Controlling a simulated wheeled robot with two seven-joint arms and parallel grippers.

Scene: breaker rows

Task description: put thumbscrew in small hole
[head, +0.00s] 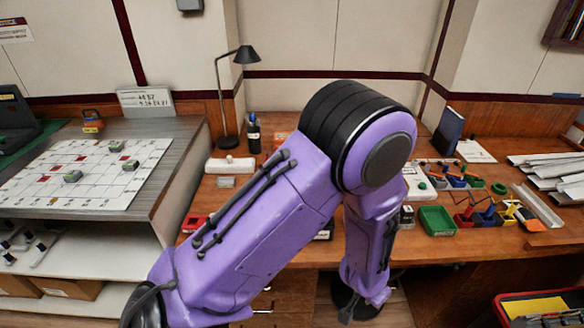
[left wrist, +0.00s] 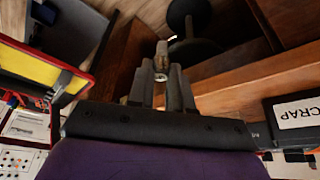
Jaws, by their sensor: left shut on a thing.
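My left gripper (left wrist: 162,78) shows in the left wrist view, its two fingers close together. It is shut on a small metallic piece, which looks like the thumbscrew (left wrist: 161,56); the piece sticks out past the fingertips. I cannot pick out the small hole in either view. My right gripper is in neither view.
The wooden bench (head: 460,248) holds a green tray (head: 437,220), small coloured bins and a lamp (head: 228,100). A white gridded board (head: 75,172) lies at left. A red-rimmed yellow container (head: 535,306) stands at lower right. A box labelled SCRAP (left wrist: 298,114) shows in the left wrist view.

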